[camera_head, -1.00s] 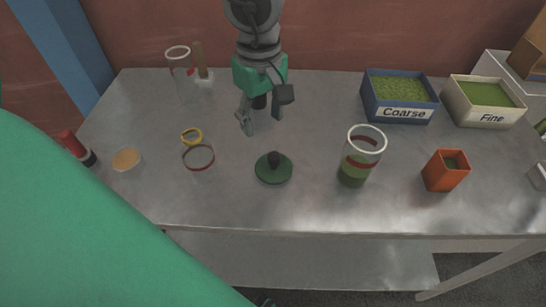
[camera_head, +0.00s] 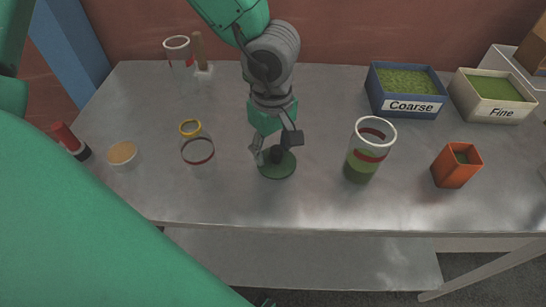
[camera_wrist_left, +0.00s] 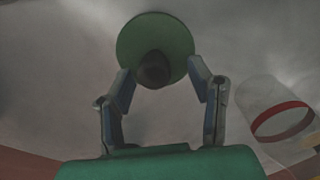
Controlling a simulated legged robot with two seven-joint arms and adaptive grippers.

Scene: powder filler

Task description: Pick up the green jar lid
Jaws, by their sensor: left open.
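The green jar lid (camera_head: 277,168) is a flat green disc with a dark round knob, lying on the metal table in the middle of the head view. My left gripper (camera_head: 277,155) is over it, with its fingers down around the knob. In the left wrist view the lid (camera_wrist_left: 153,28) is at the top centre. There the gripper (camera_wrist_left: 157,75) is open, one finger on each side of the dark knob (camera_wrist_left: 153,69). A visible gap separates each finger from the knob. My right gripper is not in view.
A glass jar with green powder (camera_head: 366,158) and an orange container (camera_head: 457,166) stand to the right. The blue Coarse bin (camera_head: 407,107) and the white Fine bin (camera_head: 502,113) are behind. A clear jar with a red band (camera_head: 198,151) is left of the lid.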

